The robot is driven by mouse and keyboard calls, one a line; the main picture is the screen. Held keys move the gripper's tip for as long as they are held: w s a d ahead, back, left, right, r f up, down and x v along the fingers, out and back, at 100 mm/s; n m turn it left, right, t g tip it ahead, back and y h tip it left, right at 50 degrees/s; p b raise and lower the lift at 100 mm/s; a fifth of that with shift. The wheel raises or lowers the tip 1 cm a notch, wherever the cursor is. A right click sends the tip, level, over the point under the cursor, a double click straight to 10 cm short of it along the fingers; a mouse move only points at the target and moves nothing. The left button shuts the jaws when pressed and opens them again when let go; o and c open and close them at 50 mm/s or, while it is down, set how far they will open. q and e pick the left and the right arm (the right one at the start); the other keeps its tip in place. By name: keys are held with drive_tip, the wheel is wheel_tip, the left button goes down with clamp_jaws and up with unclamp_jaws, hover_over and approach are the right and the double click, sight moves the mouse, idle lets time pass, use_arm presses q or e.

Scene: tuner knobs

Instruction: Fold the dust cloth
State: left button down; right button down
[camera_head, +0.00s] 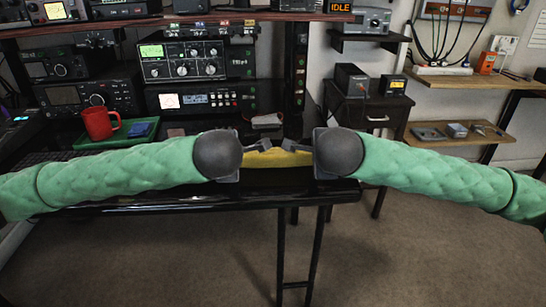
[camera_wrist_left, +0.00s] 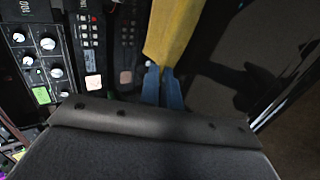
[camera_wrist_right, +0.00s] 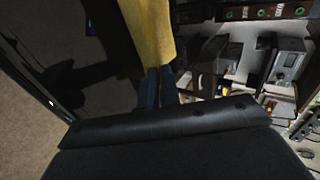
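The dust cloth (camera_head: 279,158) is yellow and lies between my two grippers near the front edge of the dark desk, partly hidden by them in the head view. My left gripper (camera_head: 262,145) is at the cloth's left end. In the left wrist view its blue fingertips (camera_wrist_left: 163,85) are close together at the end of the cloth (camera_wrist_left: 173,35). My right gripper (camera_head: 293,147) is at the cloth's right end. In the right wrist view its fingertips (camera_wrist_right: 158,85) are close together at the end of the cloth (camera_wrist_right: 150,35). Both appear shut on the cloth.
A red mug (camera_head: 98,123) and a blue item (camera_head: 141,129) stand on a green tray (camera_head: 112,143) left of the cloth. Radio units (camera_head: 185,62) stand behind. A small dark cabinet (camera_head: 375,115) is to the right. Open carpet (camera_head: 400,250) lies in front of the desk.

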use_arm(q)
drive_tip(key=c, duration=1.3)
unclamp_jaws()
use_arm(e)
drive_tip(key=c, duration=1.3)
unclamp_jaws()
use_arm(q)
drive_tip(key=shift+r, duration=0.1)
use_arm(e)
drive_tip(key=shift+r, duration=0.1)
use_arm(q)
drive_tip(key=shift+s+r, duration=0.1)
drive_tip(key=shift+r, duration=0.2)
use_arm(e)
drive_tip(key=shift+s+r, duration=0.1)
drive_tip(key=shift+r, duration=0.2)
use_arm(q)
drive_tip(key=s+r, duration=0.4)
drive_tip(key=r, duration=0.1)
drive_tip(key=s+r, duration=0.1)
drive_tip(key=r, duration=0.2)
drive_tip(key=shift+s+r, duration=0.1)
drive_tip(key=shift+s, duration=0.3)
use_arm(e)
drive_tip(key=s+r, duration=0.4)
drive_tip(key=r, duration=0.1)
drive_tip(key=s+r, duration=0.1)
drive_tip(key=r, duration=0.2)
drive_tip(key=shift+s+r, duration=0.15)
drive_tip(key=shift+s, duration=0.25)
